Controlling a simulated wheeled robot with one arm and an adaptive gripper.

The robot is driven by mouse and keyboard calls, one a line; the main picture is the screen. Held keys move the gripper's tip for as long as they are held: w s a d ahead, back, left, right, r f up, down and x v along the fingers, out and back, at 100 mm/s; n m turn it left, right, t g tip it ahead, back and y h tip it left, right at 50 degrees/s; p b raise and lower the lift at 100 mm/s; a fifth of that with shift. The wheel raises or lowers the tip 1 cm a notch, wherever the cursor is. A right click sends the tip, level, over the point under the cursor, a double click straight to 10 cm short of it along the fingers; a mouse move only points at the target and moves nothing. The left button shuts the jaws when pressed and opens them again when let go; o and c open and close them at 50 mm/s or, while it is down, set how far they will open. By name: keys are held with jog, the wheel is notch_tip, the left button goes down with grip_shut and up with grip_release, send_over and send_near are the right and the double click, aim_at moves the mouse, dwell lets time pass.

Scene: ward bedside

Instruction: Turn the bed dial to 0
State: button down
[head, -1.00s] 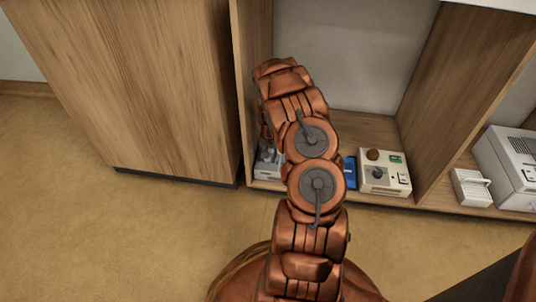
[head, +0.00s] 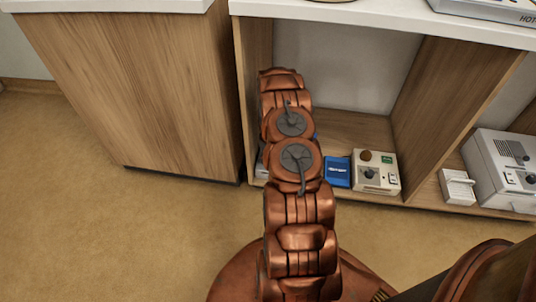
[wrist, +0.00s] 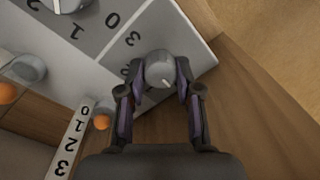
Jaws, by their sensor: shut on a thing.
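In the wrist view my gripper (wrist: 160,76) is shut on a round grey dial (wrist: 159,66), with one finger on each side of it. The dial has a short white pointer mark on its face, pointing toward the lower right. It stands near the corner of a white and grey panel (wrist: 192,32) with printed numbers. A second dial (wrist: 72,3) is cut off at the top edge. In the head view my arm hides the gripper and nearly all of this unit in the low cubby.
Two orange-tipped parts (wrist: 101,122) and a numbered strip (wrist: 70,145) lie left of my gripper. In the head view a blue box (head: 337,172), a cream box with a knob (head: 388,182) and a white device (head: 490,165) stand to the right. A wooden divider (head: 450,85) separates the cubbies.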

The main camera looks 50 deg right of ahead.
jog(key=shift+n, duration=0.6)
jog(key=shift+p, duration=0.3)
jog(key=c, duration=0.8)
grip_release()
jog(key=shift+r, duration=0.15)
jog(key=r, duration=1.1)
jog(key=shift+d+r, duration=0.3)
jog(key=shift+r, duration=0.05)
